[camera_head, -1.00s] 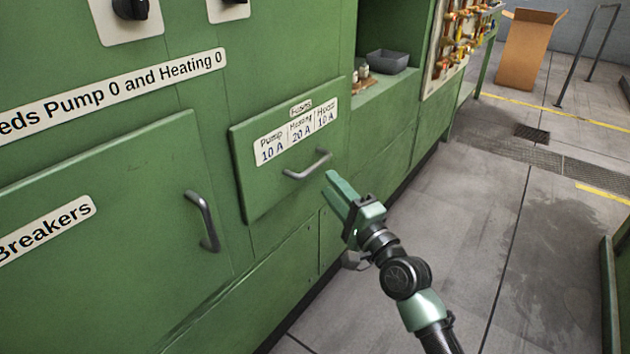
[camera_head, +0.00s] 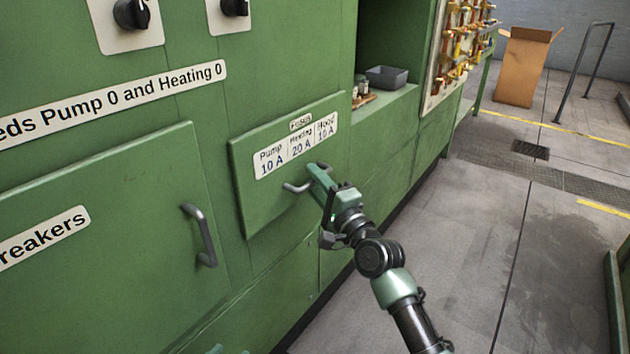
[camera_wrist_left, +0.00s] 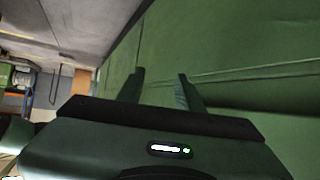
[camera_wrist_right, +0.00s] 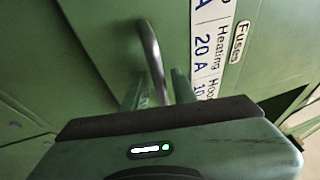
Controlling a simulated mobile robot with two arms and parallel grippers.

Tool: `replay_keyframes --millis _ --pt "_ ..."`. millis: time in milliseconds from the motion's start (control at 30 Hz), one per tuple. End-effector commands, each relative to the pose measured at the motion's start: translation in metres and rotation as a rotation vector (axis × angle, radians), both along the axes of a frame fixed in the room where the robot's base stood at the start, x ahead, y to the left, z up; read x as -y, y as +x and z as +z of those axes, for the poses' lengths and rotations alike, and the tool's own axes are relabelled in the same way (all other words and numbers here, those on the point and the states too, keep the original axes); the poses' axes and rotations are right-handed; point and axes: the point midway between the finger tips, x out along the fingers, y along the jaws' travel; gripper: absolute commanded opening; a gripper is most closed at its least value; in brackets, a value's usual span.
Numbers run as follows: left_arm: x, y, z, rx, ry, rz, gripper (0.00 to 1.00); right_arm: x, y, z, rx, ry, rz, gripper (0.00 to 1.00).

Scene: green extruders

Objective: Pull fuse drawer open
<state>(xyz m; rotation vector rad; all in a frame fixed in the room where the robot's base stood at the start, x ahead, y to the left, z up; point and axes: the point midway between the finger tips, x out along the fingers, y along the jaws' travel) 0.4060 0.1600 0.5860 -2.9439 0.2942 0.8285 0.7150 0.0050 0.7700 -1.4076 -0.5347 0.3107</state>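The fuse drawer (camera_head: 260,205) is a green panel in the cabinet front, labelled Pump, Heating and Hood. It appears shut. Its grey bar handle (camera_head: 291,188) is partly hidden by my right gripper (camera_head: 315,174). In the right wrist view the handle (camera_wrist_right: 150,52) runs between the two spread fingers of my right gripper (camera_wrist_right: 158,82). I cannot tell whether either finger touches it. My left gripper (camera_wrist_left: 160,77) shows in the left wrist view, with its fingers apart and nothing between them, near a green cabinet surface.
Left of the drawer is the breakers door (camera_head: 100,230) with a protruding handle (camera_head: 200,236). A grey bin (camera_head: 387,77) stands in the recess at the upper right. A cardboard box (camera_head: 522,66) stands farther back. The floor (camera_head: 470,240) right of my arm is clear.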

Motion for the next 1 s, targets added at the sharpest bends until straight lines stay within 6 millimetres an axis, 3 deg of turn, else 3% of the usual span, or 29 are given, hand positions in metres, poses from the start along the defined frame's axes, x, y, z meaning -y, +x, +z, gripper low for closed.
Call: replay_keyframes --millis 100,1000 --pt "0.0 0.0 -0.0002 -0.001 0.0 0.0 0.36 0.0002 -0.0001 -0.0002 0.0 0.0 0.0 0.0" --pt "0.0 -0.0002 -0.0007 -0.002 0.0 0.001 0.36 0.0005 -0.0002 -0.0013 -0.002 -0.001 0.0 0.0"
